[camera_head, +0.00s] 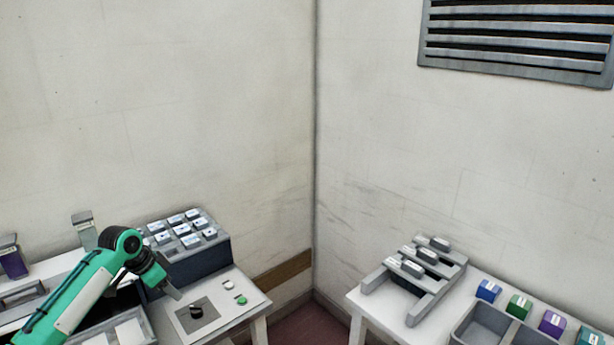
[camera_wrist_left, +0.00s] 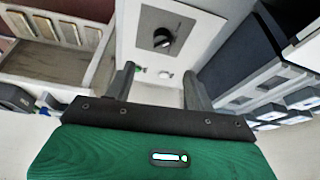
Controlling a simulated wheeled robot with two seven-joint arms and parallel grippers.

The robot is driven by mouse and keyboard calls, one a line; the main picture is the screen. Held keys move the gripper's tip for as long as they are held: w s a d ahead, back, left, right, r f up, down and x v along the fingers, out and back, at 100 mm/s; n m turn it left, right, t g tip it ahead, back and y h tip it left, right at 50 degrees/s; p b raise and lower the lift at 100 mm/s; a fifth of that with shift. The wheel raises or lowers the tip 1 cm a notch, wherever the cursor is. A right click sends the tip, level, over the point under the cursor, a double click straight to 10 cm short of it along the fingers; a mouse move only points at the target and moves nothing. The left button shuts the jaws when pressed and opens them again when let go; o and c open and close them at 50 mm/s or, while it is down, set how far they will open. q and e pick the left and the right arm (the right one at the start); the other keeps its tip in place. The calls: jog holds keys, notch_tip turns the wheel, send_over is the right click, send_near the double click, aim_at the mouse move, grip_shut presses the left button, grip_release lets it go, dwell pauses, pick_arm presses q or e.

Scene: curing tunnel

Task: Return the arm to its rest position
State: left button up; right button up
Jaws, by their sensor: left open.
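My left arm, green with black joints, comes in from the left in the head view. Its gripper (camera_head: 172,291) hangs over the left table, just behind and left of a control panel (camera_head: 222,317). The panel carries a black knob (camera_head: 196,311), a white button (camera_head: 228,284) and a green button (camera_head: 241,299). In the left wrist view the left gripper (camera_wrist_left: 160,78) is open and its two fingers are apart with nothing between them. The black knob (camera_wrist_left: 163,39) shows beyond the fingertips, apart from them. My right gripper is not in view.
A dark block with several white-topped pieces (camera_head: 182,236) stands close behind the gripper. A compartmented tray (camera_wrist_left: 60,55) lies on the other side in the wrist view. A second table at right holds a grey rack (camera_head: 428,306) and small coloured boxes (camera_head: 519,305). A gap separates the tables.

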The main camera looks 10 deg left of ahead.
pick_arm(q)
jog(key=s+d+f, duration=1.5)
jog(key=s+d, duration=0.2)
jog(key=d, duration=0.1)
jog(key=s+d+r+n+y, duration=0.1)
jog(key=s+d+r+n, duration=0.15)
jog(key=s, duration=0.75)
jog(key=s+d+r+n+y, duration=0.1)
jog(key=s+d+n, duration=0.15)
jog(key=s, duration=0.75)
notch_tip(320, 180, down, 30)
jog(key=f+g, duration=0.1)
jog(key=s+a+f, duration=0.2)
jog(key=s+f, duration=0.7)
jog(key=f, duration=0.1)
jog(key=s+a+f+g, duration=0.1)
jog(key=s+f, duration=0.9)
jog(key=shift+s+a+g, duration=0.2)
jog(key=shift+a+g, duration=0.1)
jog(key=shift+a, duration=0.1)
